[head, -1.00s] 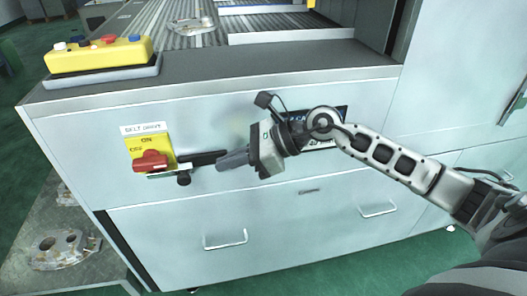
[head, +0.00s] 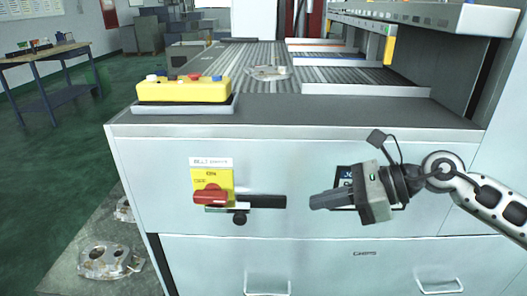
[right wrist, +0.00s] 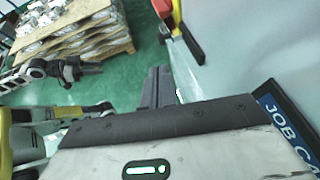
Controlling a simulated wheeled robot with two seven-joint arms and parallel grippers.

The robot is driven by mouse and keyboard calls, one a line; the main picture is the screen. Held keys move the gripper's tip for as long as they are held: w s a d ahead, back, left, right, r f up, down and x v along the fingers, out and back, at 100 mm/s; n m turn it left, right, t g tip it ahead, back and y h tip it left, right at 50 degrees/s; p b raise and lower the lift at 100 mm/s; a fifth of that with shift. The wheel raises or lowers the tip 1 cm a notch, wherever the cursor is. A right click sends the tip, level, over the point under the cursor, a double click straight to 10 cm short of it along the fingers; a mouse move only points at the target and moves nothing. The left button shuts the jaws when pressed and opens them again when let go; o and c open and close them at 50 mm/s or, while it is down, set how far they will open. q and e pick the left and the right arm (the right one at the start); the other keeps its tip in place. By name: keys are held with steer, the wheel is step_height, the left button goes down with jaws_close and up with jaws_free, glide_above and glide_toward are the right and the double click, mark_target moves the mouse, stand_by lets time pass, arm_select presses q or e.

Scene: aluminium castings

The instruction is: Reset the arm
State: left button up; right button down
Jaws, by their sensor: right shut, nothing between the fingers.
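My right gripper (head: 312,201) is shut and empty in front of the light cabinet panel. Its dark fingers point left toward the red switch (head: 211,194), with a clear gap between them. The switch sits on a yellow plate under a "BELT DRIVE" label. A black bar (head: 262,202) extends right from the switch area. In the right wrist view my right gripper's fingers (right wrist: 158,88) are together, with nothing between them. A dark arm part, apparently my left gripper (right wrist: 88,68), shows at the left of that view; its finger state is unclear.
A yellow button box (head: 184,90) stands on the cabinet's dark top beside the roller conveyor (head: 225,62). Drawer handles (head: 438,286) protrude below. A casting (head: 108,262) lies at lower left. A blue-legged table (head: 50,85) stands on the green floor, far left.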

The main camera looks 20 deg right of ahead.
steer(key=s+a+f+n+t+h+p, duration=0.1)
steer(key=s+a+f+n, duration=0.4)
steer(key=f+n, duration=0.6)
steer(key=s+a+f+n+t+h+p, duration=0.1)
steer(key=s+a+f+n+t+h, duration=0.2)
steer(key=f+n, duration=0.8)
steer(key=s+a+n+h, duration=0.2)
steer(key=s+n+h, duration=0.1)
steer(key=s+n, duration=0.1)
steer(key=shift+s, duration=0.2)
